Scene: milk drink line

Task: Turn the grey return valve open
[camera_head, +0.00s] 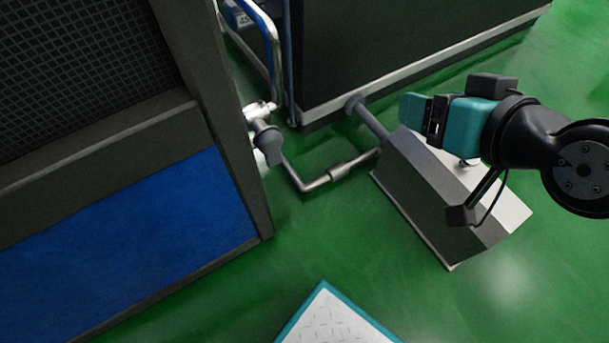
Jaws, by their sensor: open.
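A grey valve handle (268,143) shows beside the right edge of the dark cabinet, on silver pipe fittings (259,112). I take it for the return valve; part of the fittings is hidden behind the cabinet. My gripper (408,110), teal and black, is at the right, pointing left. It is well apart from the handle and touches nothing that I can see. Its jaws are open, and no object shows between them.
A cabinet with a blue panel (130,240) fills the left. A silver pipe (315,183) runs low to a grey sloped box (420,190) under my arm. A dark tank (400,40) stands behind. A white, teal-edged panel (335,320) is at the bottom.

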